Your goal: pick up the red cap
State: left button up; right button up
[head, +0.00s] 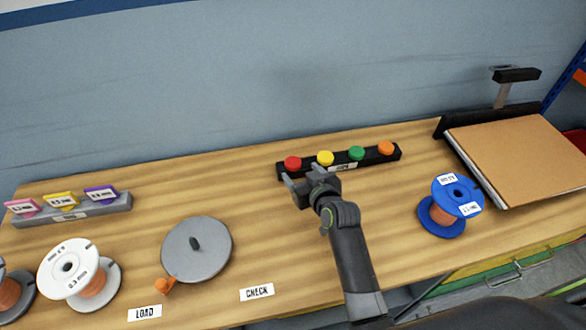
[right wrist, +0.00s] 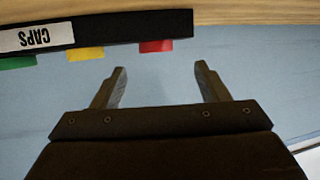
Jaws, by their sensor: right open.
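The red cap (head: 292,163) sits at the left end of a black caps rack (head: 370,156) in the head view. In the right wrist view the red cap (right wrist: 156,46) hangs upside down at the end of the rack (right wrist: 120,27). My right gripper (head: 303,177) is close to the near side of the rack, by the red cap. In the right wrist view its two fingers (right wrist: 160,85) are spread, with nothing between them. The red cap lies beyond the fingertips, apart from them. My left gripper is not in view.
Yellow (head: 325,158), green (head: 356,153) and orange (head: 386,148) caps share the rack. A grey disc (head: 196,250) and a white spool (head: 70,268) are at left. A blue spool (head: 457,196) and a brown board (head: 520,155) are at right. Bare table surrounds the rack.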

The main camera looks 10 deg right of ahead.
aim_at(294, 163)
jog(key=shift+d+f+b+x, duration=0.1)
jog(key=shift+f+b+x, duration=0.05)
jog(key=shift+b+x, duration=0.9)
jog(key=shift+d+f+b+x, duration=0.15)
jog(key=shift+b+x, duration=0.8)
jog(key=shift+x, duration=0.25)
jog(key=shift+w+a+b, duration=0.1)
jog(key=shift+w+b, duration=0.25)
jog(key=shift+w, duration=0.15)
jog(key=c, duration=1.1)
